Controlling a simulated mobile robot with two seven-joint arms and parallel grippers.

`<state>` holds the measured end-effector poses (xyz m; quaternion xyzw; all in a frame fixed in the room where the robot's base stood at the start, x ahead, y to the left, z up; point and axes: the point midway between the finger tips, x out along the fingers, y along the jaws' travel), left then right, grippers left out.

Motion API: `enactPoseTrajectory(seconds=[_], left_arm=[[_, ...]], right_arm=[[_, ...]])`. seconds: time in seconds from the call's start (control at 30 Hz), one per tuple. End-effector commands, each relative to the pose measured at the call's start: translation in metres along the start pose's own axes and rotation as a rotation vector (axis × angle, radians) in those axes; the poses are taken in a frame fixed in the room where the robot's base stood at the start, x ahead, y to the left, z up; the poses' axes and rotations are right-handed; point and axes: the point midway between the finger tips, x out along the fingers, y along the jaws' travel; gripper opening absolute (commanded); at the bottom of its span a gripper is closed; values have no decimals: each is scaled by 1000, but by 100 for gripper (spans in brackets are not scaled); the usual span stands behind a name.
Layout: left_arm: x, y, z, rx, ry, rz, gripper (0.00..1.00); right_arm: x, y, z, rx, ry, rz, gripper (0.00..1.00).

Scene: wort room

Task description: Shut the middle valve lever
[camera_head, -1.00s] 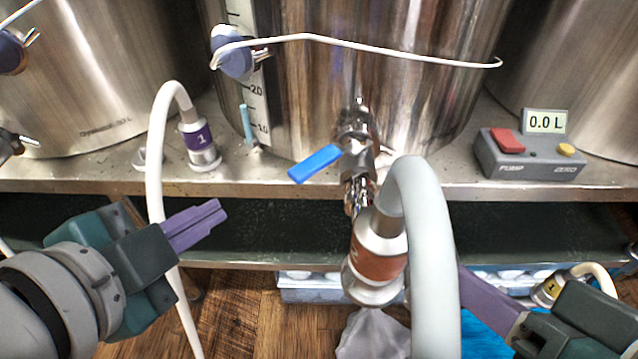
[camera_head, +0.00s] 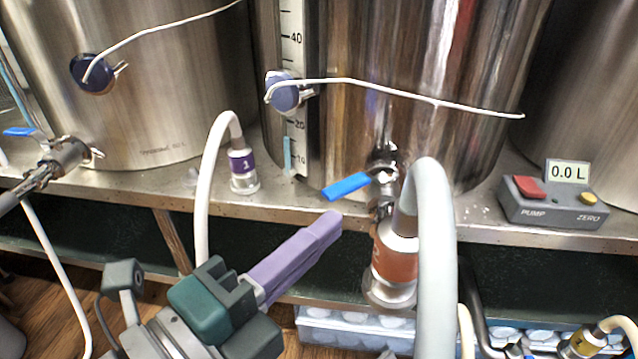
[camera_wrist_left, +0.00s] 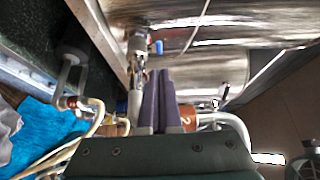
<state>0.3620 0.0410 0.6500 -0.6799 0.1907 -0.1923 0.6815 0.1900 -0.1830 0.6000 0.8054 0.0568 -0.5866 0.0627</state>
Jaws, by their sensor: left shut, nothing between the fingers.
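The middle valve lever (camera_head: 347,187) is blue and sticks out to the left, slightly downward, from the chrome valve (camera_head: 383,163) on the middle steel kettle (camera_head: 375,50). A brown-banded hose coupling (camera_head: 393,258) hangs below the valve. My left gripper (camera_head: 328,224) has its purple fingers shut and empty, with the tips just below the lever in the head view; a small gap shows between them. In the left wrist view the shut fingers (camera_wrist_left: 158,75) point at the steelwork, and a small blue part (camera_wrist_left: 159,47) shows beyond them; I cannot tell which lever it belongs to. My right gripper is out of view.
A thick grey hose (camera_head: 437,250) arches right of the valve. A white hose with a purple-banded coupling (camera_head: 243,168) stands to the left. A pump box (camera_head: 548,205) reading 0.0 L sits right. The left kettle (camera_head: 150,110) has its own blue lever (camera_head: 20,132).

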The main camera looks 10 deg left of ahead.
Motion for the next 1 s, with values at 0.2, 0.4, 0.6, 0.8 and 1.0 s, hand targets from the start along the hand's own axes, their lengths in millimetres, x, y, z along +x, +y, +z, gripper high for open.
enactPoseTrajectory(seconds=[0.2, 0.4, 0.6, 0.8, 1.0], left_arm=[[32, 1, 0, -2, -1, -2, 0], [41, 0, 0, -3, -1, 1, 0], [41, 0, 0, -3, -1, 2, 0], [40, 0, 2, -2, 6, 2, 0], [39, 0, 7, 1, 44, 1, 0]], right_arm=[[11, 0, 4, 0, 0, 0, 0], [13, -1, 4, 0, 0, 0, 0], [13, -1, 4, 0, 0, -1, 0], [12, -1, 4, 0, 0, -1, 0], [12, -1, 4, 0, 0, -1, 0]])
